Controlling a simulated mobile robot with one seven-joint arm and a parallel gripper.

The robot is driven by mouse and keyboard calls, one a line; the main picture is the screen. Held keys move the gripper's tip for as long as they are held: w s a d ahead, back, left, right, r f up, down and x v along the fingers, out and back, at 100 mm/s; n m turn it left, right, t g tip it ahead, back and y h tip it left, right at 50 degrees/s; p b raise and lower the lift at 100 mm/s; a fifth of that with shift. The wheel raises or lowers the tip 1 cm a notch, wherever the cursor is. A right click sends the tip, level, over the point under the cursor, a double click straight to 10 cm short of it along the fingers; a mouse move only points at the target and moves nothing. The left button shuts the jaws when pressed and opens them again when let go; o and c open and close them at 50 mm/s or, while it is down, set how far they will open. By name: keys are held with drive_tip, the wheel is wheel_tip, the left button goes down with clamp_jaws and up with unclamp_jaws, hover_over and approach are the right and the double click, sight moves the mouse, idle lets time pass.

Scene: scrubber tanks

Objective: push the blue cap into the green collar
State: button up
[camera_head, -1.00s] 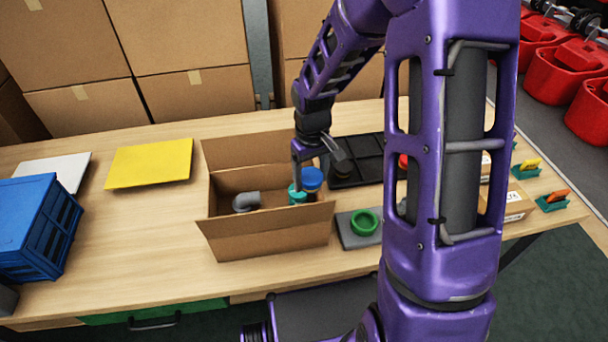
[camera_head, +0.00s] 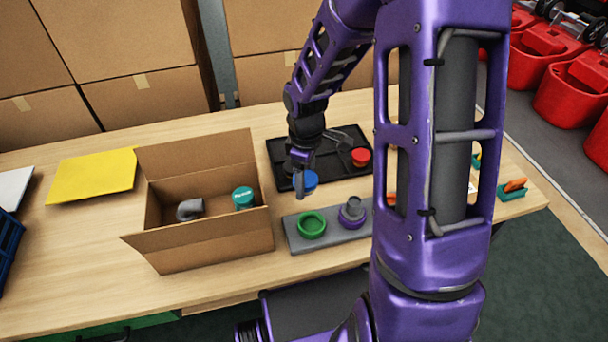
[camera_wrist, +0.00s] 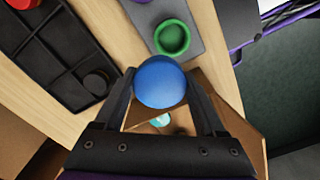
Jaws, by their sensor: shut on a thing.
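The blue cap (camera_head: 307,180) is between the fingers of my gripper (camera_head: 302,188), held above the table near the front edge of the black tray. In the wrist view the blue cap (camera_wrist: 160,82) shows as a round dome with a finger of my gripper (camera_wrist: 160,90) on each side. The green collar (camera_head: 312,225) is an open ring on a grey base plate (camera_head: 345,236), to the front of the cap and apart from it. The green collar also shows beyond the cap in the wrist view (camera_wrist: 172,38).
A purple collar with a grey piece (camera_head: 351,212) stands right of the green one. An open cardboard box (camera_head: 215,240), left, holds a grey elbow (camera_head: 189,209) and a teal-topped part (camera_head: 243,197). The black tray (camera_head: 330,185) behind holds a red cap (camera_head: 361,156).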

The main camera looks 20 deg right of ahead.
sight(312, 184)
drive_tip(key=n, duration=0.4)
drive_tip(key=shift+s+d+f, duration=0.3)
drive_tip(key=shift+s+f, duration=0.05)
drive_tip(key=shift+f, duration=0.05)
drive_tip(key=n, duration=0.2)
drive_tip(key=n+b, duration=0.1)
drive_tip(key=shift+s+d+f+n, duration=0.1)
drive_tip(key=shift+s+f+n, duration=0.15)
drive_tip(key=shift+s+n, duration=0.15)
drive_tip(key=n, duration=0.3)
drive_tip(key=shift+s+f+n, duration=0.3)
drive_tip(key=shift+s, duration=0.05)
drive_tip(key=f+n+b, duration=0.1)
drive_tip(key=f+b, duration=0.1)
drive_tip(key=f+n+b, duration=0.1)
drive_tip(key=n+b, duration=0.1)
drive_tip(key=s+f+n+b, duration=0.1)
drive_tip(key=f+n+b, duration=0.1)
drive_tip(key=shift+f+b, duration=0.3)
drive_tip(key=shift+b, duration=0.05)
drive_tip(key=shift+f, duration=0.5)
drive_tip(key=shift+f, duration=0.35)
drive_tip(key=shift+f, duration=0.3)
drive_tip(key=shift+f, duration=0.4)
